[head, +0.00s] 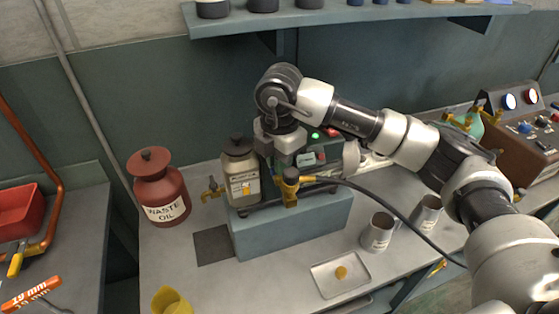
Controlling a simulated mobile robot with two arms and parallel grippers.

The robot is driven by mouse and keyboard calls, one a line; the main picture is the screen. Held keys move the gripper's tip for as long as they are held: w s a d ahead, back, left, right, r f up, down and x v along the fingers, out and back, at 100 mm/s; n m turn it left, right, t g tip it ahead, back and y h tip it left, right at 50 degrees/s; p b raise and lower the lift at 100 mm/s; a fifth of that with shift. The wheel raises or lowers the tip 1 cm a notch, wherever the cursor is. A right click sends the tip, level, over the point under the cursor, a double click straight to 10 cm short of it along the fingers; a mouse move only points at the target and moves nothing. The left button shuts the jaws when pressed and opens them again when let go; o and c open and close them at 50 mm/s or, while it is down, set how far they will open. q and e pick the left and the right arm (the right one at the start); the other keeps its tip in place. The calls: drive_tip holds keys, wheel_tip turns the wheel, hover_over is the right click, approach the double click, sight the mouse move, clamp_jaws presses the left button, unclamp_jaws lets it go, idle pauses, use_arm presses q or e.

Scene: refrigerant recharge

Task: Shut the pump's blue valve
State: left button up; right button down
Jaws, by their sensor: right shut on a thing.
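The pump (309,157) is a dark unit on a blue-grey block (290,228) at the bench's middle, with a green and a red light near its top. My right gripper (287,158) points down over the pump's left part and is shut on a small part there. Its fingers and body cover that part, so I cannot see the blue valve or its handle position. A brass fitting (290,186) sits at the pump's front, with a black hose (388,202) running right from it. My left gripper is out of view.
A labelled metal can with a brass tap (240,175) stands close left of the gripper. A red waste oil can (160,190) is farther left. Two mugs (378,232) and a tray (341,275) stand in front. A brown gauge case (520,115) is at right. A shelf (350,15) hangs above.

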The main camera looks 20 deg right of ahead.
drive_tip(key=shift+m, duration=2.1)
drive_tip(key=c, duration=1.1)
unclamp_jaws()
drive_tip(key=shift+r, duration=0.1)
drive_tip(key=shift+r+p, duration=2.7)
drive_tip(key=shift+r, duration=1.75)
